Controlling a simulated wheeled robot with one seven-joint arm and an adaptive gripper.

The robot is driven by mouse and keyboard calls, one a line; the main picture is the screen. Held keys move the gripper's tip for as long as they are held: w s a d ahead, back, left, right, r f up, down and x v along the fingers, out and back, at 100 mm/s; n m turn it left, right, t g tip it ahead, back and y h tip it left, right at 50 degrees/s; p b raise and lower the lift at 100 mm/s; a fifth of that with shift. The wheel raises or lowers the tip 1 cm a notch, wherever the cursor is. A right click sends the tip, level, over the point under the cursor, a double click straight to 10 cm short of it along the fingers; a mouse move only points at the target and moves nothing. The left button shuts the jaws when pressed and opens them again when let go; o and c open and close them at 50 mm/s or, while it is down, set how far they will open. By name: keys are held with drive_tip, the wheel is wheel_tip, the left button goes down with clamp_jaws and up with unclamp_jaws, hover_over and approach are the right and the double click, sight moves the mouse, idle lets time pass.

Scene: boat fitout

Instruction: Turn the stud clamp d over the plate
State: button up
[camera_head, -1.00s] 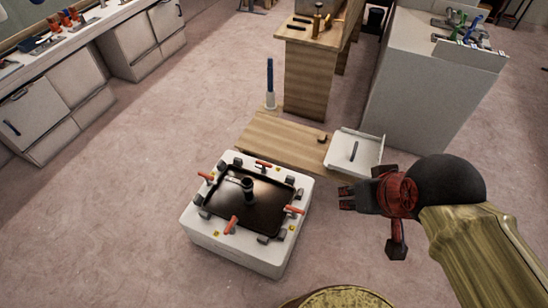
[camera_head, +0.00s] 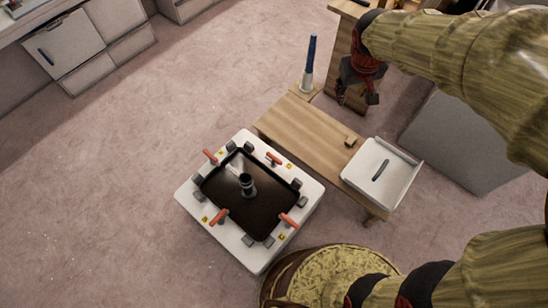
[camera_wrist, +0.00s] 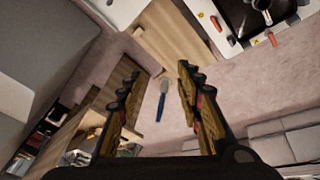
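A dark rectangular plate (camera_head: 262,205) lies on a white block (camera_head: 258,260), with a dark and grey post (camera_head: 247,185) standing near its middle. Clamps with red-orange handles sit around the plate's edge: upper left (camera_head: 210,157), upper right (camera_head: 274,158), lower left (camera_head: 219,216) and lower right (camera_head: 289,221). Small yellow labels lie by them, too small to read, so I cannot tell which is d. My gripper (camera_head: 358,98) is well beyond the block, up and to the right. In the wrist view my gripper (camera_wrist: 160,90) is open with nothing between its fingers.
A low wooden bench (camera_head: 305,132) stands beyond the block, with a white tray (camera_head: 383,172) at its right end. A blue-topped stick in a white holder (camera_head: 308,75) stands at its far end. A grey cabinet (camera_head: 455,145) is at right. The floor left of the block is clear.

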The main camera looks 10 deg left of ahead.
drive_tip(key=w+a+f+n, duration=0.2)
drive_tip(key=w+a+f, duration=0.55)
drive_tip(key=f, duration=0.35)
drive_tip(key=n+g, duration=0.2)
drive_tip(key=n, duration=0.4)
hover_over(274, 158)
drive_tip(key=s, duration=0.1)
wheel_tip(274, 158, down, 44)
drive_tip(key=shift+h, duration=0.3)
drive_tip(key=x, duration=0.2)
drive_tip(key=b+x, duration=0.1)
drive_tip(key=x, duration=0.2)
drive_tip(key=b+x, duration=0.1)
drive_tip(key=x, duration=0.1)
drive_tip(key=shift+s+a+f, duration=0.2)
drive_tip(key=shift+a+f, duration=0.1)
drive_tip(key=shift+a, duration=0.1)
drive_tip(key=c, duration=0.3)
clamp_jaws()
